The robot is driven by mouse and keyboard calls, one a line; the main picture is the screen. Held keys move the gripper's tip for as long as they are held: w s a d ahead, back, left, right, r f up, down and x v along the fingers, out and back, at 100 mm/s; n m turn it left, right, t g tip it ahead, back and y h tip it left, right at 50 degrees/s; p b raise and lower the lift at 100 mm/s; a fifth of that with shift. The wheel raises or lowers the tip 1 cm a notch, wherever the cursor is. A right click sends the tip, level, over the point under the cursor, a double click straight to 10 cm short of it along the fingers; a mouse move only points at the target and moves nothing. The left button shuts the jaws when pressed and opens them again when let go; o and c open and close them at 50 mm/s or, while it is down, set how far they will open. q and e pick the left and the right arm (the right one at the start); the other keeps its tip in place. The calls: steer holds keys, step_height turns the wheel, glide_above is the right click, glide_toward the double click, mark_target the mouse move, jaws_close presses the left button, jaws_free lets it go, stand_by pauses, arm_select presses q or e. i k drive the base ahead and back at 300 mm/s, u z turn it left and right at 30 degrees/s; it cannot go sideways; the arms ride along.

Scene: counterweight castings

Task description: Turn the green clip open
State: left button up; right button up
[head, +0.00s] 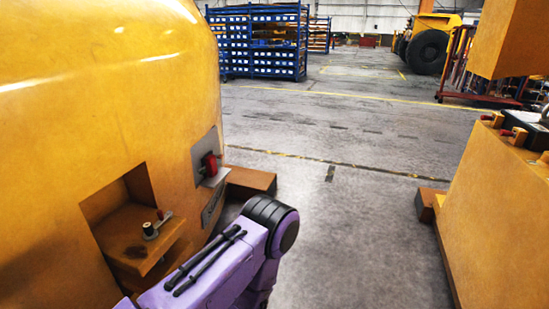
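I cannot make out a clearly green clip in the head view. A small fitting (150,230) with a pale round top, a dark base and a short grey and red lever sits on the ledge in the recess of the yellow casting at left. It is too small to tell its colour fully or whether it is turned open. A red handle (211,164) on a grey plate is mounted on the same casting, to the right of the recess. Neither of my grippers shows; only a purple arm of mine is in view at the bottom, below and right of the recess.
The big yellow casting (100,90) fills the left. Another yellow casting (500,210) at right carries several small fittings on top, with a yellow block (510,40) above it. Grey floor (345,230) lies clear between them. A blue rack (262,45) stands far back.

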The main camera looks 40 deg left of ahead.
mark_target(202, 170)
steer(key=i, duration=1.55)
steer(key=u, duration=1.1)
steer(key=i, duration=1.1)
steer(key=u, duration=0.85)
